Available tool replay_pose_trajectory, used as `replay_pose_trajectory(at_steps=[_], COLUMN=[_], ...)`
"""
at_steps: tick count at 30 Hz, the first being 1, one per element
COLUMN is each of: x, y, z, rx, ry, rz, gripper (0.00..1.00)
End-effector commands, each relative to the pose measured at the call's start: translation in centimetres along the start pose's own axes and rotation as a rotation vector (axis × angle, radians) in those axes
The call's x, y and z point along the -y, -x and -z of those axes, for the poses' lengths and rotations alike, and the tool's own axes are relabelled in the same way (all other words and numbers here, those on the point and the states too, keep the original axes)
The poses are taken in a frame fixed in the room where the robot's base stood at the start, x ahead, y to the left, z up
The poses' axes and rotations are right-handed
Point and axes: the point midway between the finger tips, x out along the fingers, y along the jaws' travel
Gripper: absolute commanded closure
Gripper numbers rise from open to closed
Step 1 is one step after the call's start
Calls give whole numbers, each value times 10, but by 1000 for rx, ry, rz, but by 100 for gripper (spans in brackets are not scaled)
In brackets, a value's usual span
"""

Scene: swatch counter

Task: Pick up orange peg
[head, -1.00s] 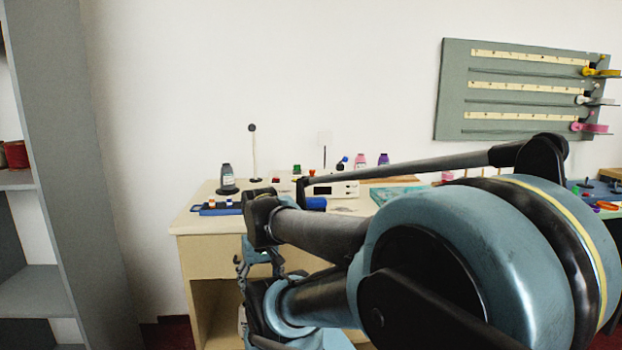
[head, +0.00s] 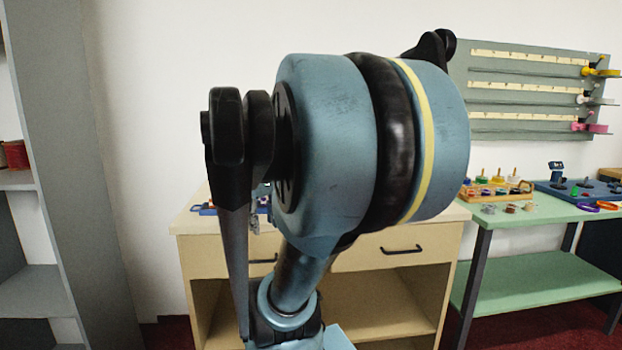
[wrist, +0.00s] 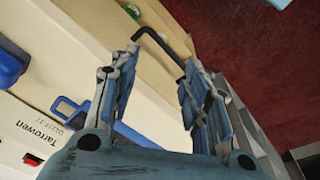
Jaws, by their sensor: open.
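I cannot make out an orange peg for certain in either current view. In the head view, a small blue holder (head: 203,210) shows at the left end of the cream counter, with tiny pale and orange tops too small to tell apart. My arm covers most of the counter top. In the wrist view, my gripper (wrist: 158,68) is open and empty, its fingers wide apart beside the counter's front edge. A blue holder (wrist: 65,107) shows partly behind the left finger; no peg shows between the fingers.
The cream counter (head: 205,225) has drawers with black handles (head: 400,249); one handle (wrist: 160,42) shows between my fingertips in the wrist view. A white device marked Tarrowen (wrist: 35,130) lies left. A green table (head: 530,212) with several small parts stands right.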

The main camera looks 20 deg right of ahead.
Motion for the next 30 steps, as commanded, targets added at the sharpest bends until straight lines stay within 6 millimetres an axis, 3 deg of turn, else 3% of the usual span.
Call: replay_pose_trajectory(at_steps=[6,15,24,30], x=[-54,-138,-232,-286], y=[62,130,183,205], z=[50,106,146,158], rx=[31,68,94,102], ry=[139,342,543,656], rz=[6,29,66,92], gripper=[56,56,56,56])
